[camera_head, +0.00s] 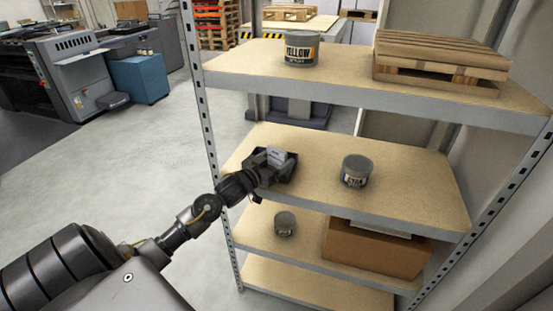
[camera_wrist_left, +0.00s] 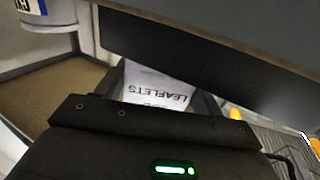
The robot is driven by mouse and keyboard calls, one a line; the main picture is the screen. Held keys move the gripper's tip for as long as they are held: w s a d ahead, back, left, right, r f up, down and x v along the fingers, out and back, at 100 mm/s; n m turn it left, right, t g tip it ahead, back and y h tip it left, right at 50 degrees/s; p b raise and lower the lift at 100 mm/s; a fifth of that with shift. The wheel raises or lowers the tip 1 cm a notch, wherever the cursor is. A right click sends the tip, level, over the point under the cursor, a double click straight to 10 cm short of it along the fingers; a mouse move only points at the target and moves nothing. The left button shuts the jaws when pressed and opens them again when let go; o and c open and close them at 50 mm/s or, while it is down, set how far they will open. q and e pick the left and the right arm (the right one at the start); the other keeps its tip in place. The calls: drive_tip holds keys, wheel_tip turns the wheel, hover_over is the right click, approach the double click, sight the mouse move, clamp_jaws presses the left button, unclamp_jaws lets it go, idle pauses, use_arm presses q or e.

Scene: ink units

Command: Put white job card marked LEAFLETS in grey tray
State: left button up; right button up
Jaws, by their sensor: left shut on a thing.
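Whether the card touches the tray floor I cannot tell. My right gripper is not in view.
A grey ink can (camera_head: 356,171) stands right of the tray on the middle shelf (camera_head: 415,185). The top shelf above holds a YELLOW can (camera_head: 301,49) and wooden pallets (camera_head: 440,62). Below are another can (camera_head: 285,223) and a cardboard box (camera_head: 375,248). A metal upright (camera_head: 205,125) stands left.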

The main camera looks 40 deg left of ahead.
use_arm(q)
drive_tip(key=shift+f, duration=0.1)
drive_tip(key=o, duration=0.9)
drive_tip(key=shift+o, duration=0.3)
drive_tip(key=s+b, duration=0.1)
drive_tip(key=s, duration=1.1)
drive_tip(key=shift+a, duration=0.35)
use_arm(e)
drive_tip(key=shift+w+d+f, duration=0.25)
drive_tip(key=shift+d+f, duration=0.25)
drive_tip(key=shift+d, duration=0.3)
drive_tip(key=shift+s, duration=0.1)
